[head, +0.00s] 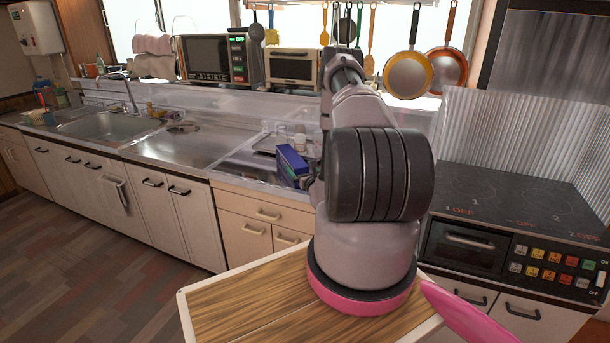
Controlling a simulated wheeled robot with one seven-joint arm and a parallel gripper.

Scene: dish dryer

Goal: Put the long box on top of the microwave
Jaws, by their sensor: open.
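The long box (291,164), blue-purple with a lighter end, sits on the counter just left of my arm. The microwave (213,60), dark-fronted with a green display, stands on the raised ledge behind the counter, left of the middle. Its top looks clear. My arm rises in front of the counter and hides most of my gripper. Only a small dark part of my gripper (309,184) shows, close to the right side of the box. Its fingertips are hidden, and I cannot tell whether it touches the box.
A toaster oven (293,68) stands right of the microwave, with pink-white rolls (154,57) to its left. Pans (408,75) and utensils hang above. A sink (108,126) is at the left, a stove (515,207) at the right. The steel counter (180,149) between is mostly clear.

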